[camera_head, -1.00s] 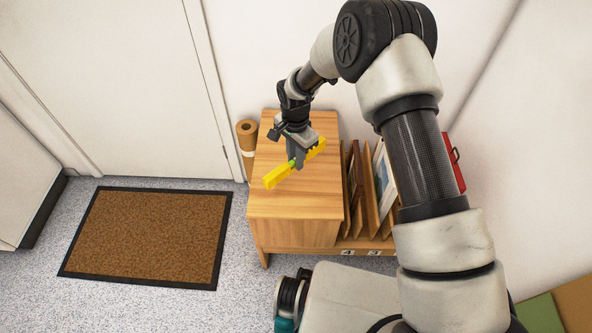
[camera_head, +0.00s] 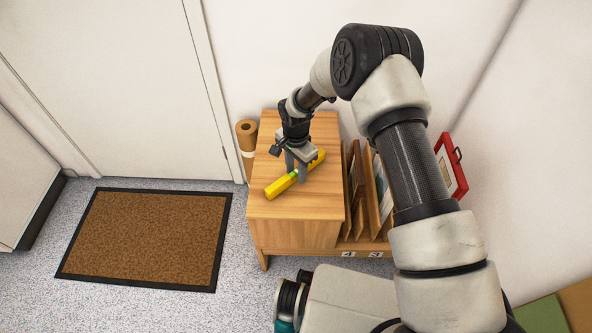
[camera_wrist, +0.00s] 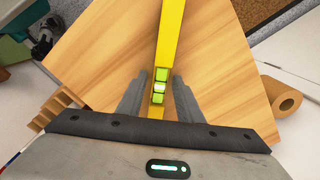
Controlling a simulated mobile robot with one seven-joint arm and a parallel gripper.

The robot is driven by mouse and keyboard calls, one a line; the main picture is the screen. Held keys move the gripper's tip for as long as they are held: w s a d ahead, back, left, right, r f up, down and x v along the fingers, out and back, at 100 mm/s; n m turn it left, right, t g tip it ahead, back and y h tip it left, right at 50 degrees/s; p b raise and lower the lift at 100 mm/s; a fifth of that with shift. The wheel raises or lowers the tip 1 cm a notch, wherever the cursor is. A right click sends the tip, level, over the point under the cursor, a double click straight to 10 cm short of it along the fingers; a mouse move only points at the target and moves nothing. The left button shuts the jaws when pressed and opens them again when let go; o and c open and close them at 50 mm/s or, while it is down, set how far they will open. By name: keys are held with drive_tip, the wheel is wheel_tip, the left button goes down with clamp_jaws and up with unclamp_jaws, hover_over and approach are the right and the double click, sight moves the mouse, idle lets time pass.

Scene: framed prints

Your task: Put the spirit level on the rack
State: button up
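The spirit level (camera_head: 279,187) is a yellow bar with green vials. It lies diagonally on the light wooden top (camera_head: 262,208) of the rack, left of the upright slots; it also shows in the wrist view (camera_wrist: 171,35). My gripper (camera_head: 296,174) is above the level with its fingers down on either side of it. In the wrist view, the fingers (camera_wrist: 161,78) are spread, with a gap between each finger and the bar. The gripper hides part of the level in the head view.
Framed prints and boards (camera_head: 370,190) stand in slots on the right, partly behind my arm. A brown paper roll (camera_head: 247,136) stands left of the rack. A red-framed item (camera_head: 457,183) is further right. A brown doormat (camera_head: 150,235) lies on the floor.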

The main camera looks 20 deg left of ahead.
wheel_tip(320, 180, up, 12)
drive_tip(key=p, duration=0.2)
drive_tip(key=shift+r+p, duration=0.2)
drive_tip(key=shift+p, duration=0.1)
idle(0.3)
wheel_tip(320, 180, up, 14)
drive_tip(key=n+t, duration=0.1)
hover_over(296, 170)
drive_tip(key=w+d, duration=0.1)
drive_tip(key=d, duration=0.7)
drive_tip(key=s+d+r+n+t, duration=0.2)
drive_tip(key=s+d+r, duration=0.3)
drive_tip(key=d+r, duration=0.65)
drive_tip(key=s+d+r+n+t, duration=0.1)
drive_tip(key=s+d+r, duration=0.3)
drive_tip(key=s, duration=0.5)
drive_tip(key=s+d+r+n+t, duration=0.1)
drive_tip(key=s+d+r+n, duration=0.1)
drive_tip(key=s+d+r, duration=0.2)
drive_tip(key=s+d, duration=0.3)
drive_tip(key=s, duration=0.2)
drive_tip(key=shift+s+r+t, duration=0.3)
drive_tip(key=shift+s+r, duration=0.1)
